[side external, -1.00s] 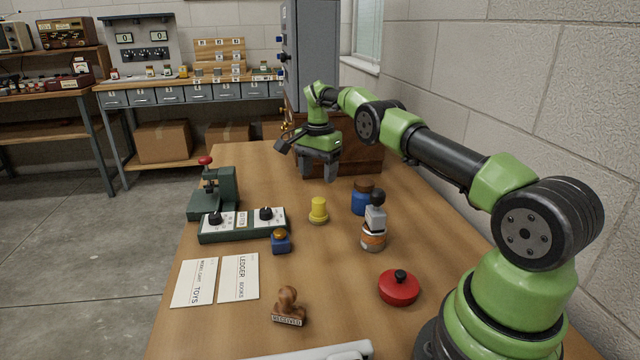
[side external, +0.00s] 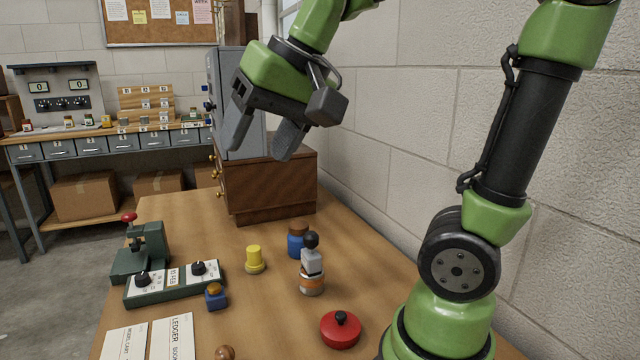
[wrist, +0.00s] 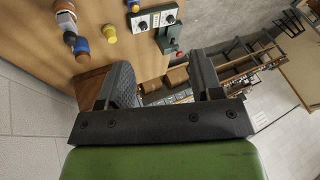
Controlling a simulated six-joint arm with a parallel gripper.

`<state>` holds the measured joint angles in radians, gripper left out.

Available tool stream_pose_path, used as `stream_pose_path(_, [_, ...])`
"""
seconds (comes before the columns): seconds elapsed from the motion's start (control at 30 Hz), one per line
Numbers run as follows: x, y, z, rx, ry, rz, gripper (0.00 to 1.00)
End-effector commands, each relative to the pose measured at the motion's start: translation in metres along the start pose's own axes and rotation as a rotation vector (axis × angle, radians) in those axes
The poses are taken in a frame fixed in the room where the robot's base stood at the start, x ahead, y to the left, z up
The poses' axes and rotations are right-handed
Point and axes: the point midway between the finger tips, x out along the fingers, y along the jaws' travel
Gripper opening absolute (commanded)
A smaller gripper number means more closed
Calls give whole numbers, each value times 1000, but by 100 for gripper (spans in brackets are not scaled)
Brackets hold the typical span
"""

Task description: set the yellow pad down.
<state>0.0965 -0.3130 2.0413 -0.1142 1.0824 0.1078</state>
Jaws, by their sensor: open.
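The yellow pad (side external: 254,259), a short yellow cylinder on a wider yellow foot, stands upright on the wooden table. It also shows near the top of the wrist view (wrist: 110,33). My gripper (side external: 257,154) is open, its two fingers apart with nothing between them. It is high above the table, apart from the pad, near the wooden cabinet. The wrist view also shows the open fingers (wrist: 160,62).
Right of the pad are a blue jar (side external: 297,242) and a grey-and-orange bottle (side external: 312,280). A green control box (side external: 175,284) and blue block (side external: 216,296) lie left. A red lid (side external: 341,330) is in front. The wooden cabinet (side external: 270,185) stands behind.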

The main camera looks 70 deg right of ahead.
Motion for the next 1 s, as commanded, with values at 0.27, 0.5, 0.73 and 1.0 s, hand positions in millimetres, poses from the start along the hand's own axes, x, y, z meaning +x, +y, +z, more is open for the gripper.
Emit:
stream_pose_path(0.27, [-7, 25, 80, -178, 69, -109, 60])
stream_pose_path(0.5, [-4, 30, 92, -204, 79, -123, 60])
stream_pose_path(0.73, [-4, 30, 92, -202, 78, -122, 60])
stream_pose_path(1.0, [-4, 30, 92, -202, 78, -122, 60])
